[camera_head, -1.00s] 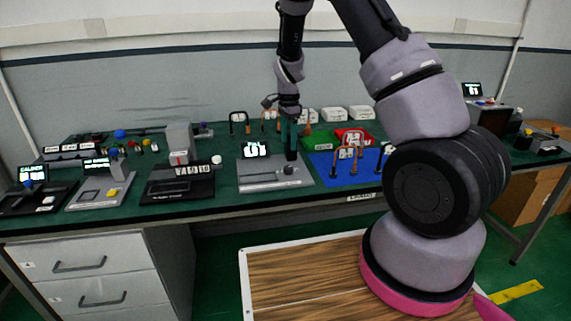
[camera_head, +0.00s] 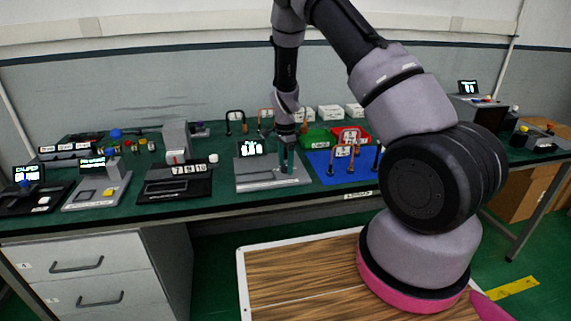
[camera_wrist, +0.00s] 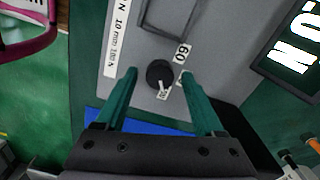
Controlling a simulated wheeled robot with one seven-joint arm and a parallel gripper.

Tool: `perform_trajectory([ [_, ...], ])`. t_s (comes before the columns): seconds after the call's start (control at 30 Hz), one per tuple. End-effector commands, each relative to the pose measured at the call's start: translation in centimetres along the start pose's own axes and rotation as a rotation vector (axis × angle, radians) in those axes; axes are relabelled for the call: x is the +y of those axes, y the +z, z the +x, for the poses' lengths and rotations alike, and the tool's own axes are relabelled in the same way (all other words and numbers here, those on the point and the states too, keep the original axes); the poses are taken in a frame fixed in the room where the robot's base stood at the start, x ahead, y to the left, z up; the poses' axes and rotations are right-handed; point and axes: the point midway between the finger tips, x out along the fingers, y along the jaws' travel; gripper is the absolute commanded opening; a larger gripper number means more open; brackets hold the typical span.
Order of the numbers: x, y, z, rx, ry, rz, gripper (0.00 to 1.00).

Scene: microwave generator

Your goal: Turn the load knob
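The load knob (camera_wrist: 160,74) is a round black knob with a pale pointer tag, on a grey panel (camera_wrist: 205,30) in the wrist view. Small printed labels stand beside it. My gripper (camera_wrist: 157,73) is open, with its two green fingers on either side of the knob and apart from it. In the head view my gripper (camera_head: 287,170) points down over the right part of the grey device (camera_head: 262,184), which has a lit display (camera_head: 249,149) at its back. The knob is hidden behind the fingers there.
A blue tray (camera_head: 325,172) with upright hooked posts stands right of the device. A black device with number tiles (camera_head: 175,187) stands to its left. Red (camera_head: 350,133) and green (camera_head: 318,138) trays lie behind. Bare green tabletop (camera_head: 223,196) shows between the devices.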

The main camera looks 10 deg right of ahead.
Motion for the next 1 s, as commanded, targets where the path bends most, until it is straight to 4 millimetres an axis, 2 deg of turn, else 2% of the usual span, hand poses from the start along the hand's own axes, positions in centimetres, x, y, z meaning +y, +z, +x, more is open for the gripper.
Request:
perform_trajectory([
  [0.03, 0.0, 0.01, -0.01, 0.0, 0.0, 0.0, 0.52],
  [0.17, 0.01, 0.01, -0.02, 0.0, 0.0, -0.001, 0.02],
  [0.2, 0.01, 0.01, -0.02, 0.0, 0.0, -0.001, 0.0],
  [0.57, 0.0, 0.01, -0.03, 0.0, 0.0, -0.056, 0.0],
  [0.77, -0.02, 0.01, -0.03, 0.0, 0.0, -0.177, 0.0],
  [1.0, -0.05, 0.01, -0.03, 0.0, -0.001, -0.394, 0.0],
])
